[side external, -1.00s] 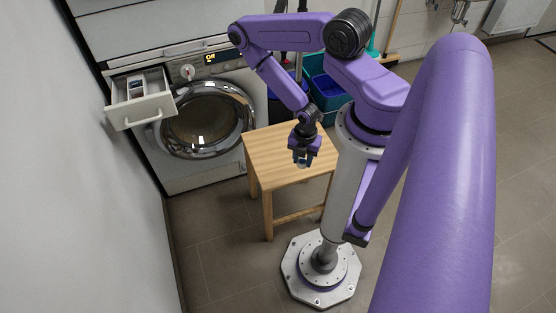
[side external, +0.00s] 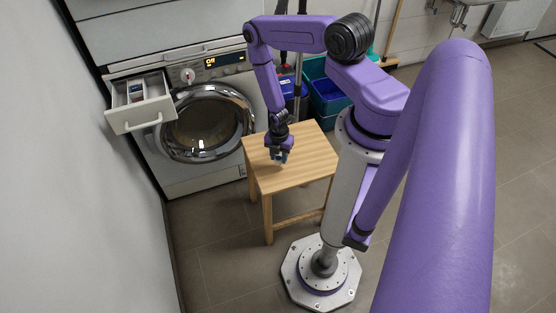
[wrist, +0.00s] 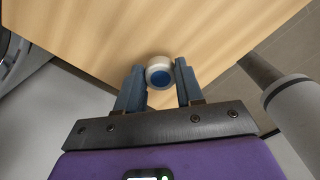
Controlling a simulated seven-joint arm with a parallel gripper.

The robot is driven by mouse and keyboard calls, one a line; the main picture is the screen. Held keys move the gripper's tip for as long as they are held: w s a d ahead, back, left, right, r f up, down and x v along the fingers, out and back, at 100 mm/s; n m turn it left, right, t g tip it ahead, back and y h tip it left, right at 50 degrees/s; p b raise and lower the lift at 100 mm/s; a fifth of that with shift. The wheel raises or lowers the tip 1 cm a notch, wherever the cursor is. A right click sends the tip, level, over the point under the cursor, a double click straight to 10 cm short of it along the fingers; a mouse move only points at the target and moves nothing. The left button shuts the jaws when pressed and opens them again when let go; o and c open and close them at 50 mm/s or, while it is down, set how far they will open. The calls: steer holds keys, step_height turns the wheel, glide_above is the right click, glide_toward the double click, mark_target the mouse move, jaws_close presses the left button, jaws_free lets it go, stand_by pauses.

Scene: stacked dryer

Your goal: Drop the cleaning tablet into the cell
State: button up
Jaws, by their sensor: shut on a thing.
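The cleaning tablet (wrist: 159,72) is a small white round piece with a blue centre. In the wrist view it sits between the two fingertips of my gripper (wrist: 160,82), which is shut on it. In the side view my gripper (side external: 280,155) points down above the wooden stool; the tablet is too small to make out clearly there. The cell belongs to the open dispenser drawer (side external: 140,104) at the upper left of the machine.
The wooden stool (side external: 310,165) stands in front of the machine with a bare top. The round glass door (side external: 205,125) is closed below and right of the drawer. A grey wall (side external: 60,170) runs close along the left. Teal and blue bins (side external: 325,95) stand behind the stool.

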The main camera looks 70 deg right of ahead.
mark_target(278, 166)
steer(key=shift+w+d+f, duration=0.1)
steer(key=shift+w+f, duration=0.05)
steer(key=shift+f, duration=0.7)
steer(key=shift+w+d+f, duration=0.1)
steer(key=shift+f, duration=0.7)
steer(key=shift+f, duration=0.15)
steer(key=o, duration=1)
